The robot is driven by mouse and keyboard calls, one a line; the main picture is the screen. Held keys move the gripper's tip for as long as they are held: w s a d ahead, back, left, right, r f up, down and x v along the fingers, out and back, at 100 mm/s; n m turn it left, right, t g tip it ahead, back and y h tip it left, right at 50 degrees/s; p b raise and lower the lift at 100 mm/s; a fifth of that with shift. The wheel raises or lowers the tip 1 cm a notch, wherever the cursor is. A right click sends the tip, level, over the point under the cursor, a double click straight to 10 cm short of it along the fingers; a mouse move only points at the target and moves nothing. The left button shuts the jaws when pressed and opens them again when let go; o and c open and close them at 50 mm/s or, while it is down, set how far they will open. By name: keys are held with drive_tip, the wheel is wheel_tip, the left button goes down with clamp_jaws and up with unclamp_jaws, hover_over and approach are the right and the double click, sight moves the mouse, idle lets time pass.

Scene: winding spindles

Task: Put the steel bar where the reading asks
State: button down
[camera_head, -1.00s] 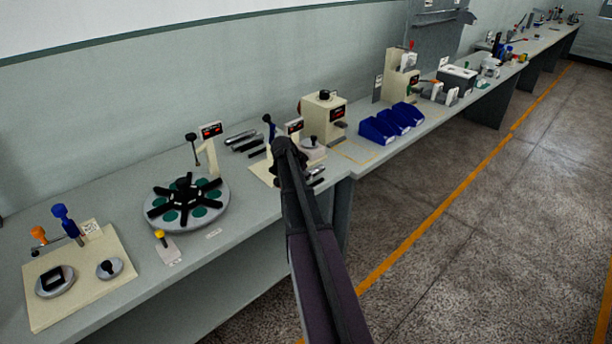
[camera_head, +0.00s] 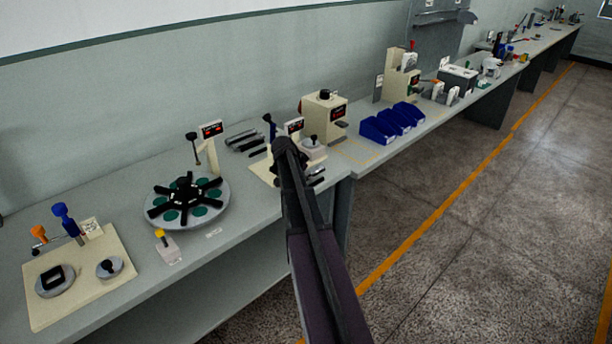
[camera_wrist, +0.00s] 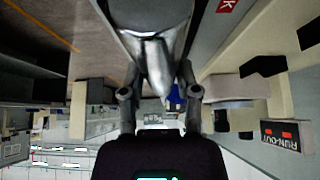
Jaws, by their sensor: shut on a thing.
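My gripper (camera_wrist: 158,78) is shut on a shiny, rounded metal piece (camera_wrist: 155,45), which I take to be the steel bar. It fills the top middle of the wrist view, and its far end is cut off. In the head view my arm reaches over the bench and its dark end (camera_head: 288,150) covers part of a cream fixture; the held bar is not clear there. A RUN-OUT display (camera_wrist: 287,137) with red digits appears upside down in the wrist view. Red displays also stand by the round table (camera_head: 212,129) and on a cream box (camera_head: 338,114); their readings are too small to read.
Several bars (camera_head: 245,140) lie at the bench's back. A round table with black arms (camera_head: 187,218) stands left of my arm, with a yellow-topped block (camera_head: 168,249) in front. A fixture board (camera_head: 95,298) is far left. Blue bins (camera_head: 392,124) stand to the right.

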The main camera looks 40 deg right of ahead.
drive_tip(key=shift+d+f+b, duration=0.1)
drive_tip(key=shift+f+b, duration=0.35)
drive_tip(key=shift+f, duration=0.05)
idle(0.7)
drive_tip(key=shift+c, duration=1.3)
unclamp_jaws()
drive_tip(key=shift+r, duration=0.15)
